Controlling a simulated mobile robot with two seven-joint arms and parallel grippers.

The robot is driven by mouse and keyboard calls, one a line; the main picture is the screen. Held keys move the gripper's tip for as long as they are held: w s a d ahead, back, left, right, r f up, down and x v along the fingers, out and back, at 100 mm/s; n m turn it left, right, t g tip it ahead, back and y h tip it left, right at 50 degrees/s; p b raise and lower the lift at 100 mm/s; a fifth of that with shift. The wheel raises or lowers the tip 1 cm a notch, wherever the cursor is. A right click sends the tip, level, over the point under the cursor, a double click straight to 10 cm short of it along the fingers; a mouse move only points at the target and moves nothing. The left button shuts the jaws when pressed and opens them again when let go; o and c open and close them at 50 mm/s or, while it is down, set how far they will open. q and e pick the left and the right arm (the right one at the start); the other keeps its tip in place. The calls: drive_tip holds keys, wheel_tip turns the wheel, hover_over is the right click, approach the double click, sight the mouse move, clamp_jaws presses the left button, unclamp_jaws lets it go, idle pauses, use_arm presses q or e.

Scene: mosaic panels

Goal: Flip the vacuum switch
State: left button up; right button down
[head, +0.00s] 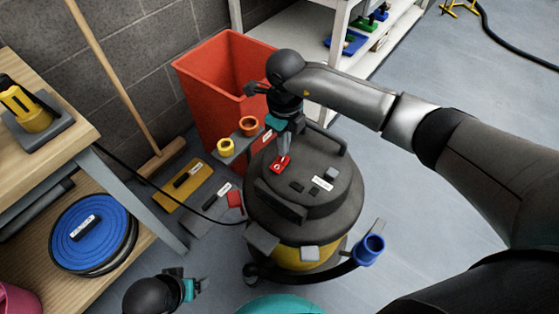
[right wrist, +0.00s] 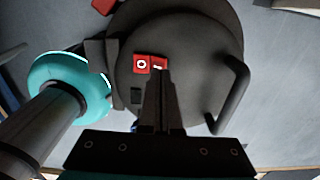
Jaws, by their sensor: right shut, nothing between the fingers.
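The vacuum (head: 300,222) is a drum with a dark round lid and a yellow lower body, standing on the floor. Its red rocker switch (head: 280,164) is on top of the lid. In the right wrist view the switch (right wrist: 142,64) shows a white circle on its left half and a white line on its right half. My right gripper (head: 284,156) is shut and empty, pointing down. Its fingertips (right wrist: 158,74) are at the line half and partly cover it; I cannot tell whether they touch. My left gripper (head: 197,284) is low at the left, away from the vacuum; its fingers are unclear.
A black handle (right wrist: 232,95) arches beside the switch area. A red bin (head: 215,80) stands behind the vacuum. A workbench (head: 75,125) with a blue cable reel (head: 92,222) is at the left. A white shelf (head: 310,40) is behind.

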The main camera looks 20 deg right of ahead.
use_arm(q)
drive_tip(key=shift+f+b, duration=0.9)
use_arm(e)
drive_tip(key=shift+f, duration=1.2)
use_arm(q)
drive_tip(key=shift+r, duration=0.1)
drive_tip(key=shift+w+r, duration=0.5)
drive_tip(key=shift+r, duration=2.05)
use_arm(e)
drive_tip(key=shift+r+p, duration=1.1)
drive_tip(key=shift+r, duration=0.15)
drive_tip(key=shift+r+p, duration=1.05)
drive_tip(key=shift+r, duration=0.2)
drive_tip(key=shift+r+p, duration=0.9)
drive_tip(key=shift+r, duration=0.15)
use_arm(q)
drive_tip(key=s+a+f+g, duration=0.1)
drive_tip(key=s+f, duration=0.4)
drive_tip(key=f, duration=0.6)
drive_tip(key=shift+a+f, duration=0.35)
drive_tip(key=shift+a, duration=0.15)
drive_tip(key=shift+s, duration=0.15)
